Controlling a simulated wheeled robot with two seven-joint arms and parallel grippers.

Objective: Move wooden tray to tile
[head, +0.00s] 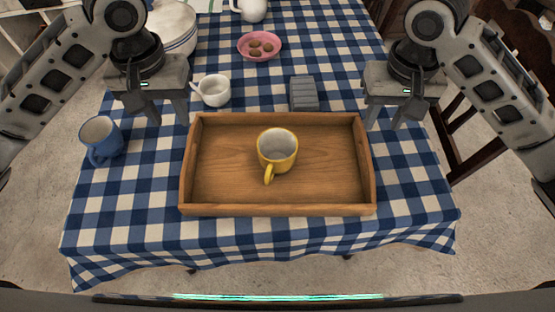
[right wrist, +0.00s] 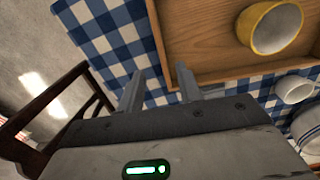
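The wooden tray (head: 210,208) lies flat on a blue-checked tablecloth, with a yellow mug (head: 285,153) standing inside it. In the right wrist view the tray (right wrist: 205,40) and mug (right wrist: 270,30) show at the top. My left gripper (head: 168,112) is open and empty, above the table beyond the tray's far left corner. My right gripper (head: 385,118) is open and empty near the tray's far right corner. In the right wrist view its two fingers (right wrist: 160,85) are apart with cloth between them. I cannot identify a tile for certain.
A blue mug (head: 101,138) stands left of the tray. A dark chair (head: 470,140) stands right.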

